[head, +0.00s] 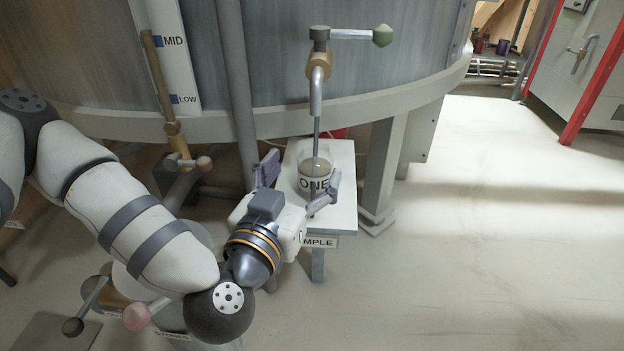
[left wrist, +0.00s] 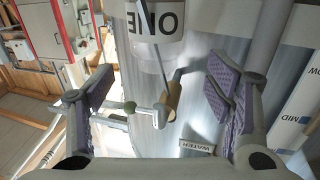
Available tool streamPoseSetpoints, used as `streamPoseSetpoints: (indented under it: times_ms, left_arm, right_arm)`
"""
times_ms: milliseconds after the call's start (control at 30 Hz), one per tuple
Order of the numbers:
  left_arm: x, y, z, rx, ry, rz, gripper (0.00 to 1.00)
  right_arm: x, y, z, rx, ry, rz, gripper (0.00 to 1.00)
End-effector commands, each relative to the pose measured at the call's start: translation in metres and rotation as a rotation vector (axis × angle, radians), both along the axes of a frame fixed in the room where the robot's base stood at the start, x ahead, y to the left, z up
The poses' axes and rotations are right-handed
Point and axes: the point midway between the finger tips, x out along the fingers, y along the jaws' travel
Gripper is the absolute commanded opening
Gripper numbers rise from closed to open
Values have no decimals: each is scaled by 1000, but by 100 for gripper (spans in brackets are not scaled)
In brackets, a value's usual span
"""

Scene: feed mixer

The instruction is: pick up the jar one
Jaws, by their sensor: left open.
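Jar one (head: 314,184) is a small clear jar with a pale label reading ONE and brownish contents. It stands upright on the light sample stand (head: 342,215), under the thin spout (head: 316,125). In the left wrist view, the jar (left wrist: 156,24) shows upside down at the top edge, partly cut off. My left gripper (head: 296,182) is open in front of the jar, with one finger to its left and one near its right side. Contact cannot be told. The purple finger pads (left wrist: 228,92) show apart in the left wrist view. My right gripper is not in view.
A valve with a green knob (head: 382,35) sits above the jar on the large metal tank (head: 400,50). Another pipe with a valve (head: 172,130) stands to the left. A pink knob (head: 136,316) is low at the left. The floor at right is clear.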

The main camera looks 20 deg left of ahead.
Motion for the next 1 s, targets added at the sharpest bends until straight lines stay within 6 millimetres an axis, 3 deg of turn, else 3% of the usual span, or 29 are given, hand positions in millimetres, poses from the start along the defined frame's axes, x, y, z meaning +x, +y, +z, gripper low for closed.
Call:
streamPoseSetpoints:
  times_ms: [300, 567, 833, 900, 1000]
  left_arm:
    - [52, -1, -9, -1, 3, -1, 73]
    - [58, -1, -5, -1, 2, -3, 73]
    - [58, -1, -5, -1, 3, -3, 15]
    - [58, -1, -5, -1, 2, -3, 9]
    - [58, -1, -5, -1, 2, -3, 9]
  right_arm:
    - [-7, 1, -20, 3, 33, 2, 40]
    - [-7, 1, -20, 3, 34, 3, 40]
    - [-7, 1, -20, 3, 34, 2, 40]
    - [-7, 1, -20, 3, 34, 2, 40]
    - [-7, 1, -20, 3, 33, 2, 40]
